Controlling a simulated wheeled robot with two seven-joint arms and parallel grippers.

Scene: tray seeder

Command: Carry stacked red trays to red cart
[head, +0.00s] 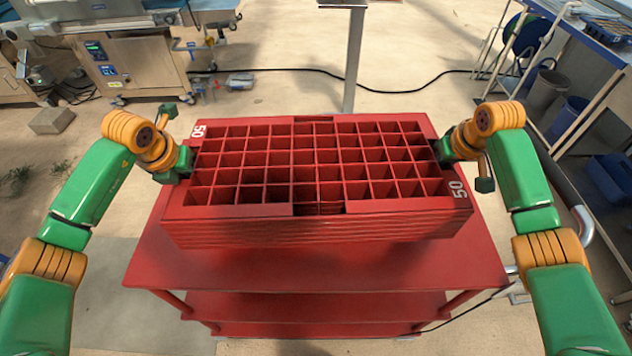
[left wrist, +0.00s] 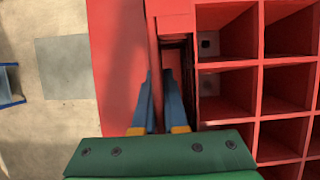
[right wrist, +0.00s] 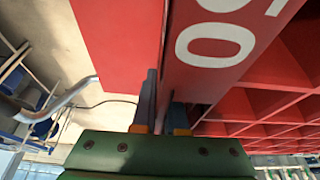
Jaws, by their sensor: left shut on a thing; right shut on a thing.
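A stack of red trays (head: 250,211) with many square cells and a white "50" at each end is over the top of the red cart (head: 320,270). It looks about level; I cannot tell whether it touches the cart top. My left gripper (head: 187,160) is shut on the left end wall, and the wall shows between its fingers in the left wrist view (left wrist: 160,85). My right gripper (head: 441,152) is shut on the right end wall, also in the right wrist view (right wrist: 166,92). The cart's bare front strip shows; its back part is hidden under the stack.
A grey post (head: 354,65) stands just behind the stack. A steel machine (head: 135,62) is at the back left. A blue-edged bench (head: 600,90) with bins (head: 570,115) is on the right. A black cable (head: 400,90) crosses the floor behind the cart.

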